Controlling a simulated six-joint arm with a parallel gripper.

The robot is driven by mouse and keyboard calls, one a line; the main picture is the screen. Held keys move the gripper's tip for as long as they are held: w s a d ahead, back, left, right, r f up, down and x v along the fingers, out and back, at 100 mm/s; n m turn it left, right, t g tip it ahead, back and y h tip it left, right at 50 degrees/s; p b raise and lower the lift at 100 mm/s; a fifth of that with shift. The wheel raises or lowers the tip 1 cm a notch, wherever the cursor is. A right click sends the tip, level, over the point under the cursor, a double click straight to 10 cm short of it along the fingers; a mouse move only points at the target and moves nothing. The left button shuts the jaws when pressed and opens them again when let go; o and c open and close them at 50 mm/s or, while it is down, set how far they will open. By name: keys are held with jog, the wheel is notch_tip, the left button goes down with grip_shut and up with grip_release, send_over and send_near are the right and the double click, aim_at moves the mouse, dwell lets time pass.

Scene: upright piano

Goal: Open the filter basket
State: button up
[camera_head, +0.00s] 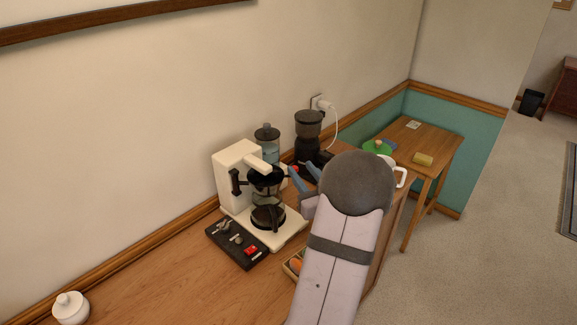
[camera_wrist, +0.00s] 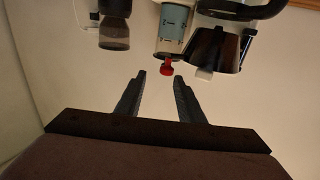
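The white coffee maker (camera_head: 236,165) stands on the wooden counter against the wall. Its black filter basket (camera_head: 265,180) sits above the glass carafe (camera_head: 268,216) and looks closed. In the wrist view, the dark cone at right appears to be the basket (camera_wrist: 212,47). My gripper (camera_head: 302,171) is just right of the basket. In the wrist view my gripper (camera_wrist: 159,78) is open and empty, its two fingers apart. A small red knob (camera_wrist: 167,67) is just beyond the fingertips, below the bluish water tank (camera_wrist: 173,28). I cannot tell whether a finger touches it.
A grinder (camera_head: 308,138) stands behind my gripper; it also shows in the wrist view (camera_wrist: 114,35). A dark tray (camera_head: 236,241) with small tools lies before the coffee maker. A side table (camera_head: 437,143) stands at right. The counter's left part is mostly clear, with a white jar (camera_head: 70,308).

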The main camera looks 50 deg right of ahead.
jog(key=shift+w+a+f, duration=0.2)
jog(key=shift+f, duration=0.2)
jog(key=shift+w+a+y, duration=0.1)
jog(key=shift+w+y, duration=0.1)
jog(key=shift+y, duration=0.1)
jog(key=p+x, duration=0.2)
jog(key=x, duration=0.5)
jog(key=shift+p, duration=0.4)
jog(key=shift+w+r, duration=0.1)
jog(key=shift+c, duration=0.7)
grip_shut()
